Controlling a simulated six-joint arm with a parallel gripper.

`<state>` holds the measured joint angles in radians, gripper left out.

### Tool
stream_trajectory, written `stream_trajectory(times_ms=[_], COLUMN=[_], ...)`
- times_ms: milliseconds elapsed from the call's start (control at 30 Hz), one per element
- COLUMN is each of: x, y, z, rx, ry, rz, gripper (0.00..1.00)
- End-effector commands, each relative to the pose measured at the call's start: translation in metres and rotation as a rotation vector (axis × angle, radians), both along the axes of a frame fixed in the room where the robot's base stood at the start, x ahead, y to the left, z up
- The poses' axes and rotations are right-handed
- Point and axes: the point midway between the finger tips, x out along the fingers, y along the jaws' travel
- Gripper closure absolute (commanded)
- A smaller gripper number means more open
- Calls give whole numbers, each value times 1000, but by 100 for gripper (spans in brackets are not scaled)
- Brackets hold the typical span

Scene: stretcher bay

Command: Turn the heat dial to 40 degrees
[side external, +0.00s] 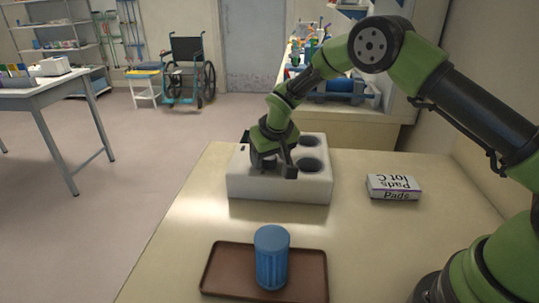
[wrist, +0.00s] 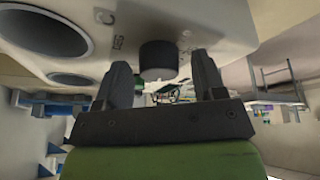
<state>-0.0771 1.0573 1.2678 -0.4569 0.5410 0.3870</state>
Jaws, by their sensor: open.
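The heat dial is a dark round knob (wrist: 158,60) on the white unit (wrist: 215,25) in the wrist view. In the side external view the white unit (side external: 280,188) stands on the table, and my gripper and wrist hide the dial. My gripper (wrist: 160,78) is open, with one finger on each side of the dial. The fingertips look close to the knob, but I cannot tell whether they touch it. In the side external view my gripper (side external: 272,168) is over the left part of the unit. The dial's degree marks are too small to read.
The unit has two round wells (side external: 310,164) at its right. A blue ribbed cup (side external: 271,258) stands on a brown tray (side external: 222,272) in front. The table between them is clear.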

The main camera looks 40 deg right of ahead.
Motion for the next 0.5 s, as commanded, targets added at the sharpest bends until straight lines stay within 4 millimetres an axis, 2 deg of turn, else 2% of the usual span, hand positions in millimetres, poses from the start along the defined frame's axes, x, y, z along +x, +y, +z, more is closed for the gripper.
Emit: stream_trajectory(times_ms=[67,200,300,500], x=[0,0,0,0], y=[0,0,0,0], z=[0,0,0,0], rx=[0,0,0,0], ry=[0,0,0,0], rz=[0,0,0,9], gripper=[36,66,85,85])
